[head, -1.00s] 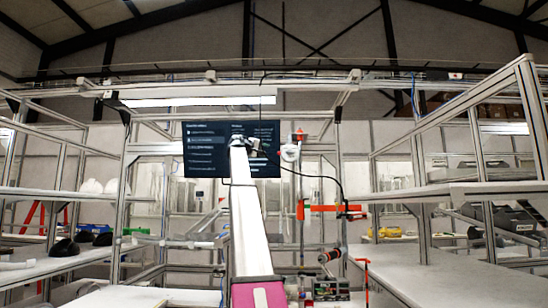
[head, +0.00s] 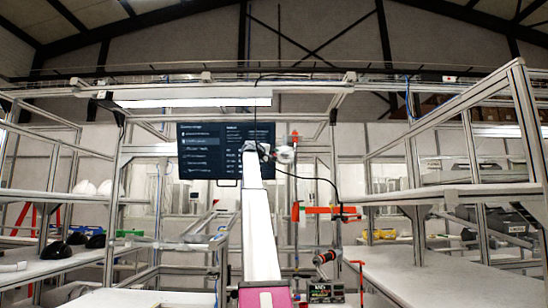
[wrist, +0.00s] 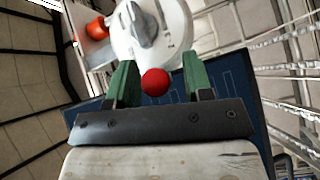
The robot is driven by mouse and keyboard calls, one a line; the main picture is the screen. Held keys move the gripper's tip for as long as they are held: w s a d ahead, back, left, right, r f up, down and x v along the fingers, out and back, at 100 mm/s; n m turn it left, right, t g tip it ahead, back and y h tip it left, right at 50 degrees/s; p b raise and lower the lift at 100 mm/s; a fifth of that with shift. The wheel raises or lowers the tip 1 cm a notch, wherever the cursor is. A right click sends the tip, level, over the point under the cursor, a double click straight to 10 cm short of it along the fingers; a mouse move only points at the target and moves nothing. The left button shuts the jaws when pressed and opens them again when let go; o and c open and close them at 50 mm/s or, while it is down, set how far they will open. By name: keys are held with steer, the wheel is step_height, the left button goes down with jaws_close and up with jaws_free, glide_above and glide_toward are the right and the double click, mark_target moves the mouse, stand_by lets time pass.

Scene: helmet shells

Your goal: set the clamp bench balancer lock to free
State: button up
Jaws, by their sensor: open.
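The balancer (head: 285,154) is a white round housing hanging in front of the dark screen, with an orange part above it. In the wrist view the white housing (wrist: 178,38) fills the top, with a grey knob or lever (wrist: 147,25) on its face and an orange part (wrist: 97,27) at its left. A red ball (wrist: 155,82) shows between the green fingers of my gripper (wrist: 157,75). The fingers are apart, with gaps on both sides of the ball. In the head view my gripper (head: 264,151) is just left of the balancer. I cannot read any lock marking.
The dark screen (head: 200,150) is behind my arm. Frame posts (head: 333,180) stand nearby. Benches (head: 430,275) lie either side.

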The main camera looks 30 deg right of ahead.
jaws_close()
